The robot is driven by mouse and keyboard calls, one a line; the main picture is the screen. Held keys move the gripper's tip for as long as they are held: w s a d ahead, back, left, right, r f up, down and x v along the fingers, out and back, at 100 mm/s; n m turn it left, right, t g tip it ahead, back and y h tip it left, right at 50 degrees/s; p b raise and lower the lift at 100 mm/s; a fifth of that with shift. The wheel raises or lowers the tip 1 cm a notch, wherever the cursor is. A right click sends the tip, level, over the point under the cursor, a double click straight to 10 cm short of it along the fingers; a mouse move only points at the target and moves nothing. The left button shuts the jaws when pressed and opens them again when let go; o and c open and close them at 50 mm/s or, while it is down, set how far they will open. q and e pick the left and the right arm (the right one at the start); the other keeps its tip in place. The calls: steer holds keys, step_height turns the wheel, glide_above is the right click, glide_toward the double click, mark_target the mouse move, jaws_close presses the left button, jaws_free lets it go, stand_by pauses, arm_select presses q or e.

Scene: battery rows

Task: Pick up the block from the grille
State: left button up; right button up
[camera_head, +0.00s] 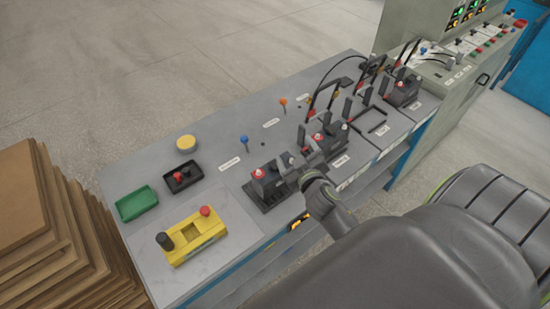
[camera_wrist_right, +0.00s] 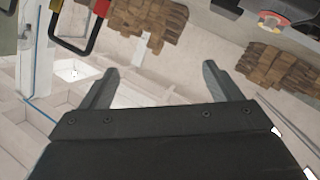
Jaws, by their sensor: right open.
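A dark block with a red cap and a white cap (camera_head: 266,182) sits upright on a black base (camera_head: 262,203), perhaps the grille, near the bench's front edge. My right gripper (camera_head: 299,157) is just right of this block in the head view, close to a similar dark block (camera_head: 330,142). Contact cannot be told. In the right wrist view my right gripper (camera_wrist_right: 160,68) has its two fingers wide apart, with nothing between them. My left gripper is not in view.
The grey bench (camera_head: 140,178) holds a green tray (camera_head: 137,203), a black tray (camera_head: 184,177), a yellow control box (camera_head: 194,237) and an empty black frame (camera_head: 371,121). Upright posts and cables crowd the right end. Stacked brown boards (camera_head: 50,230) stand at the left.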

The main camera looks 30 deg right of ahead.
steer(key=w+a+r+n+t+y, duration=0.4)
steer(key=w+r+n, duration=0.1)
steer(key=r, duration=0.2)
steer(key=w+a+r+n+g+y, duration=0.2)
steer(key=w+a+r+n+y, duration=0.15)
steer(key=a+n+y, duration=0.6)
steer(key=n+g+h+p, duration=0.2)
steer(key=g+h, duration=0.7)
steer(key=g, duration=0.8)
glide_toward(276, 162)
step_height(276, 162, down, 8)
steer(key=b, duration=1.2)
steer(key=shift+d+f, duration=0.1)
steer(key=shift+d, duration=0.05)
steer(key=f+b, duration=0.4)
steer(key=f, duration=0.1)
steer(key=shift+s+a+f, duration=0.1)
steer(key=shift+s+a, duration=0.05)
steer(key=shift+a, duration=0.05)
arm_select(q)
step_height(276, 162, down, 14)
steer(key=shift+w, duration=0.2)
